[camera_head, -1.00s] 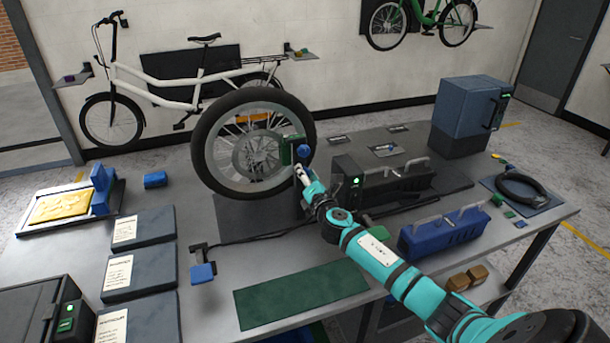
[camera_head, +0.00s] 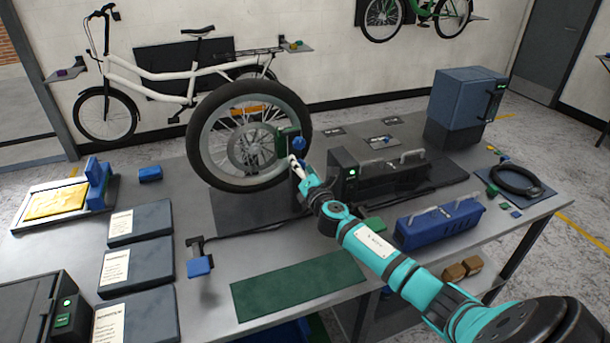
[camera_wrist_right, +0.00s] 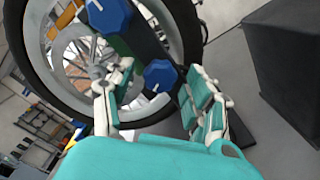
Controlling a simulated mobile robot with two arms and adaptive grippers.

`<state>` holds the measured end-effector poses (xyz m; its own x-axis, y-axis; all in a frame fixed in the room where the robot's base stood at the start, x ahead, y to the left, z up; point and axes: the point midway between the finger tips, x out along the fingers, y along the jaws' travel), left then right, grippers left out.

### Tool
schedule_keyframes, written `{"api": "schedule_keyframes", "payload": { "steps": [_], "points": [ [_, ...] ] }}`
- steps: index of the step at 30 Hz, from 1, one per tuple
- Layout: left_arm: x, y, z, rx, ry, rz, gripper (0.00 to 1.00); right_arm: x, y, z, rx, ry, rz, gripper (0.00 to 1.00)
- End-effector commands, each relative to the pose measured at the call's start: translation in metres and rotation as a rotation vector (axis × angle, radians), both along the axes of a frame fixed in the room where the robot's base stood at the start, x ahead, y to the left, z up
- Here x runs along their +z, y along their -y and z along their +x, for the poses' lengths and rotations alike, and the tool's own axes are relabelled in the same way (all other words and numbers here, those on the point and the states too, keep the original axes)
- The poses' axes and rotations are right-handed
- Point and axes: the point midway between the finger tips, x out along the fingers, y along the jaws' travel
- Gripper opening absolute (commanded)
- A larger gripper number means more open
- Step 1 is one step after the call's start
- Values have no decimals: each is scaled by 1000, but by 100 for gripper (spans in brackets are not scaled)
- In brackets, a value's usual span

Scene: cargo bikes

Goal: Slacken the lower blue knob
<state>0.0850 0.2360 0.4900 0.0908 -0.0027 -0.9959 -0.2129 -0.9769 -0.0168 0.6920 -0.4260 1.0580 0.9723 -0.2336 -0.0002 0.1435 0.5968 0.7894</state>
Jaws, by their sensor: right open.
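Two blue knobs sit on the dark green and black stand by the wheel. The upper blue knob shows in the head view (camera_head: 298,144) and in the right wrist view (camera_wrist_right: 108,14). The lower blue knob (camera_wrist_right: 160,75), with a white mark, lies between the spread fingers of my right gripper (camera_wrist_right: 158,100) in the right wrist view. I see no finger closed on it. In the head view my right gripper (camera_head: 295,165) is just below the upper knob and mostly hides the lower one. My left gripper is not in view.
The spoked wheel (camera_head: 204,165) stands just left of my right gripper. A black device with a green light (camera_head: 343,180) and a blue tray (camera_head: 438,230) are to the right. A green mat (camera_head: 300,286) lies bare in front.

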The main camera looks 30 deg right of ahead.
Motion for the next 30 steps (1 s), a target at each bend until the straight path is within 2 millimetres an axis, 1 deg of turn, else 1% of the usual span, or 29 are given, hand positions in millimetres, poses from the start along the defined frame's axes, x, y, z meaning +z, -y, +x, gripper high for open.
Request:
{"api": "schedule_keyframes", "payload": {
  "steps": [5,12,15,18,21,24,30],
  "points": [
    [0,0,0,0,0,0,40,-2,-5,-22,2,-3,0,55],
    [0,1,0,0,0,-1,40,-2,-17,-71,3,-5,-1,55],
    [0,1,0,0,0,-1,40,-3,-21,-89,1,-5,0,55],
    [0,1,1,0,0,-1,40,-2,-25,-102,2,-4,1,55],
    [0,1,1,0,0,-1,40,-2,-26,-110,1,-3,1,55],
    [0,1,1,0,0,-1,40,-1,-27,-114,0,-3,0,55],
    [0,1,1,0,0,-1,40,-1,-27,-115,0,-2,0,55]
  ]
}}
